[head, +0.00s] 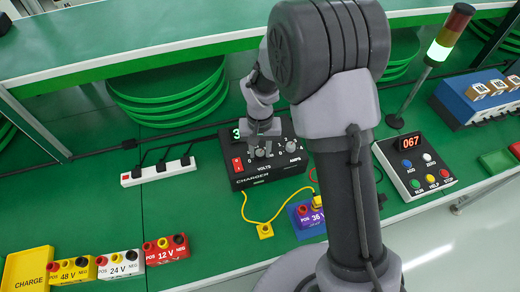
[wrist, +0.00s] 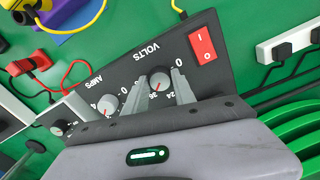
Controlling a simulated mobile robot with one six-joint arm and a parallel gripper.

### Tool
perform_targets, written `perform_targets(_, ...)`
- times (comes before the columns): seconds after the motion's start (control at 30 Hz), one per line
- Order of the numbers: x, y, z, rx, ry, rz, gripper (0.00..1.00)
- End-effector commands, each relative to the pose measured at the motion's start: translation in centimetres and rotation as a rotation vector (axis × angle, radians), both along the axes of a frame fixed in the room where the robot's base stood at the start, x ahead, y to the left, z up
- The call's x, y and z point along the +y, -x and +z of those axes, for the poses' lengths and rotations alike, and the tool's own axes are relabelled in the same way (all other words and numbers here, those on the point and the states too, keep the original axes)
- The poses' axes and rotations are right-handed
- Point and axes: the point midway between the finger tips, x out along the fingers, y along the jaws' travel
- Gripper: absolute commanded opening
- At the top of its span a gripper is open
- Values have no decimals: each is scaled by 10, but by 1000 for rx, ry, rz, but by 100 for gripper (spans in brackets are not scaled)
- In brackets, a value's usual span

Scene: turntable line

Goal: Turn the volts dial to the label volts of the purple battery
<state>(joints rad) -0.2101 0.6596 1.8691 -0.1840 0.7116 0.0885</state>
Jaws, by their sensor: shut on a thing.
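The black charger (head: 240,176) stands on the green bench and carries the volts dial (wrist: 160,80), a grey knob with a red mark. The mark points down-left in the wrist view, near the printed 36. My gripper (wrist: 160,88) is shut on the volts dial, one finger on each side. In the head view my gripper (head: 262,146) covers much of the dial and part of the green display, where only a 3 shows. The purple battery (head: 300,221) reads 36 V and is partly hidden by my arm; its purple edge shows in the wrist view (wrist: 72,27).
The amps dial (wrist: 108,104) and red power switch (wrist: 203,43) flank the volts dial. Yellow, white and red batteries (head: 122,265) stand at front left. A power strip (head: 158,173) lies left of the charger. A button box (head: 414,168) reads 067.

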Motion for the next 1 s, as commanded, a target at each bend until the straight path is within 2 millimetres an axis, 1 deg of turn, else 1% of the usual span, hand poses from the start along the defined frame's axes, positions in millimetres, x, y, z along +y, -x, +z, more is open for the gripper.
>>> perform_targets(0.27,0,0,0,0,0,0,0)
perform_targets(0.3,0,0,0,0,0,0,33)
perform_targets(0.37,0,0,0,0,0,0,45)
perform_targets(0.4,0,0,0,0,0,0,53)
perform_targets(0.67,0,0,0,0,0,0,53)
perform_targets(0.77,0,0,6,-1,0,0,53)
perform_targets(0.87,0,-1,29,-3,-1,0,53)
perform_targets(0.97,0,-1,65,-5,-2,-1,53)
perform_targets(1.0,0,-1,79,-5,-1,0,53)
